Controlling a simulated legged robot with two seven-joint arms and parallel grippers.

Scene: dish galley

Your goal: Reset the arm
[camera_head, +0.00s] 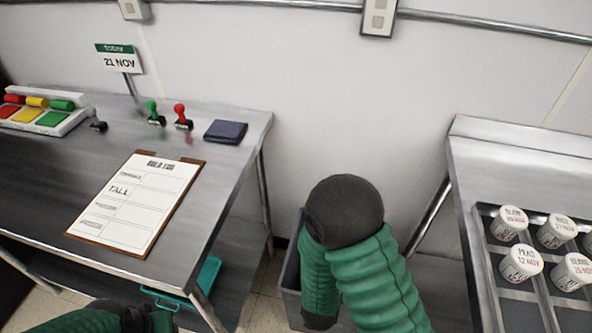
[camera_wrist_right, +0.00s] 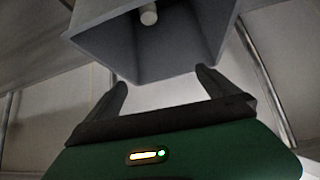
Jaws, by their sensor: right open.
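My right arm, in green sleeving with a dark rounded joint, stands bent in the middle of the head view, over the gap between the two tables. Its gripper is hidden there. In the right wrist view my right gripper (camera_wrist_right: 162,88) is open, with its two dark fingers apart and nothing between them. A grey bin (camera_wrist_right: 150,62) is just beyond the fingertips, with a small white tub (camera_wrist_right: 149,15) inside. Part of my left arm shows at the bottom left of the head view; its gripper is out of the picture.
The left steel table (camera_head: 215,165) holds a clipboard (camera_head: 135,205), two stamps, a dark pad (camera_head: 225,131) and a coloured pad tray (camera_head: 45,113). The right counter (camera_head: 520,155) holds a rack with several labelled white tubs (camera_head: 520,262). A teal tray (camera_head: 207,275) is under the left table.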

